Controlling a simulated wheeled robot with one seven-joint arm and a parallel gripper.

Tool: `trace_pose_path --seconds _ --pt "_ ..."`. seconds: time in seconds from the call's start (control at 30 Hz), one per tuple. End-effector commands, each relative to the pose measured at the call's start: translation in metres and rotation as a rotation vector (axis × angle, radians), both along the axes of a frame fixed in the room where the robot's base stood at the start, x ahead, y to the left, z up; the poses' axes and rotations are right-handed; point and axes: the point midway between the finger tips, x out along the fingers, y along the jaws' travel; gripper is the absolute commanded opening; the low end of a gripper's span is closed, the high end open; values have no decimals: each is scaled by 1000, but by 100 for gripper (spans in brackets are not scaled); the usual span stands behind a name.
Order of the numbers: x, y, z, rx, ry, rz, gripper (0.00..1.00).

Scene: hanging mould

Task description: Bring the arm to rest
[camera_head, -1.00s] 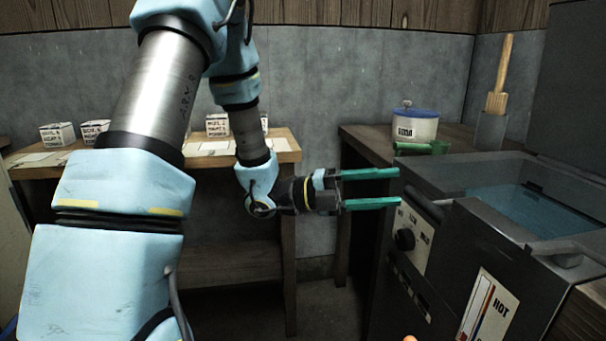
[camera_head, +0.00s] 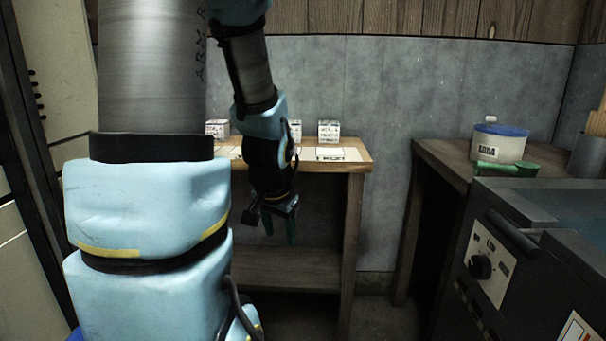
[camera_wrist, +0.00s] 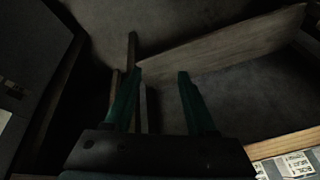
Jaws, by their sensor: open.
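My gripper (camera_head: 279,226) hangs below my folded arm, left of centre in the head view, with its green fingers pointing down. It is in front of the wooden table. In the wrist view my gripper (camera_wrist: 160,78) shows two green fingers standing well apart with nothing between them. Below them are the dark floor and a wooden board (camera_wrist: 225,45).
The wooden table (camera_head: 350,190) bears white cards and several small labelled boxes, one being a white box (camera_head: 329,131). At the right, a bench (camera_head: 440,158) bears a blue-lidded pot (camera_head: 500,142) and a green object (camera_head: 507,169). A grey heated tank (camera_head: 500,215) stands in front.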

Motion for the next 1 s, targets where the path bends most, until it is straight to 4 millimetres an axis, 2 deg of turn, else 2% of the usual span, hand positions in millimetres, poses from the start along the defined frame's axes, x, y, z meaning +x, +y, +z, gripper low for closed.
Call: trace_pose_path --seconds 0.1,0.2,0.23,0.57,0.8,1.0 --pt "-38 15 0 -54 136 246 57" --pt "-71 18 3 -104 252 437 57" --pt "-67 17 18 -98 242 419 57" --pt "-66 17 93 -94 238 407 57" --pt "-66 17 169 -93 237 405 57" --pt "-66 17 211 -93 237 404 57"
